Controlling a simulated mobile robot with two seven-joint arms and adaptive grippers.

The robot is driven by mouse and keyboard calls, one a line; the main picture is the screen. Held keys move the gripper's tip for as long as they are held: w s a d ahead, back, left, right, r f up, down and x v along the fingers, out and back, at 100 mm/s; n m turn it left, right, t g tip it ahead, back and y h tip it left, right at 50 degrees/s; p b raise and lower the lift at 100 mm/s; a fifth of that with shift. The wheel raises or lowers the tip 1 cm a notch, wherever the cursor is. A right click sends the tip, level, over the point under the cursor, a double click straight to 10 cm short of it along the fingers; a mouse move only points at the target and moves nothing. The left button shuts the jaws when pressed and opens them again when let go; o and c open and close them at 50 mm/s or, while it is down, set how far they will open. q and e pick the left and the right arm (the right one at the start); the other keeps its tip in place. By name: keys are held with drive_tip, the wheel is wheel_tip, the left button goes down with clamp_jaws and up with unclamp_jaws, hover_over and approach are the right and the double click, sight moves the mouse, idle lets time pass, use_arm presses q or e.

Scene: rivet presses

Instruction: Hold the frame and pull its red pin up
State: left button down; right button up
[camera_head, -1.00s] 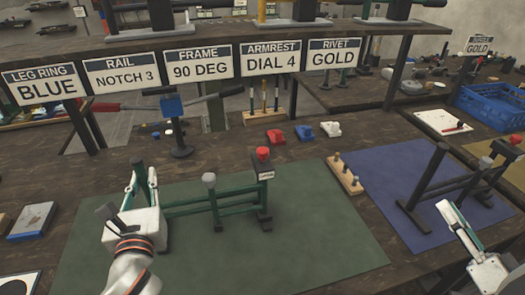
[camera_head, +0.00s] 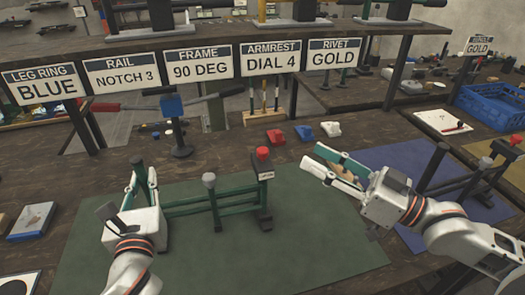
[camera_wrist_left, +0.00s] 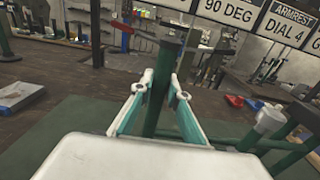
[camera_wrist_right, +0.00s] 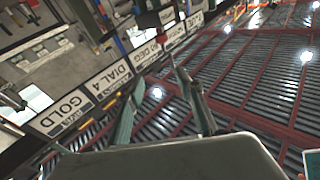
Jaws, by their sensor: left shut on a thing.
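The green frame (camera_head: 235,192) stands on the green mat (camera_head: 310,240). Its red pin (camera_head: 263,153) sits on top of the right post, above a small label. My left gripper (camera_head: 144,175) is shut on the frame's left post, and the left wrist view shows the post (camera_wrist_left: 160,90) between its fingers. My right gripper (camera_head: 325,168) is to the right of the red pin, apart from it, with fingers pointing left and spread. The right wrist view shows its fingers (camera_wrist_right: 165,105) apart and empty; a red piece beyond them is too unclear to name.
Red, blue and white small blocks (camera_head: 304,131) lie behind the mat. A second dark frame (camera_head: 455,180) stands on the blue mat at right. Setting signs (camera_head: 201,65) hang above.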

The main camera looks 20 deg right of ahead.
sight(268, 154)
drive_tip(key=shift+w+a+f+n+g, duration=0.35)
drive_tip(key=shift+w+a+f, duration=0.05)
drive_tip(key=shift+w+a, duration=1.15)
drive_tip(key=shift+w+a+f+n+g, duration=0.4)
drive_tip(key=shift+w+a, duration=0.95)
drive_tip(key=shift+a, duration=0.45)
drive_tip(key=shift+w+a+f+n+g, duration=0.35)
drive_tip(key=shift+w+a, duration=1.1)
drive_tip(key=shift+a, duration=0.2)
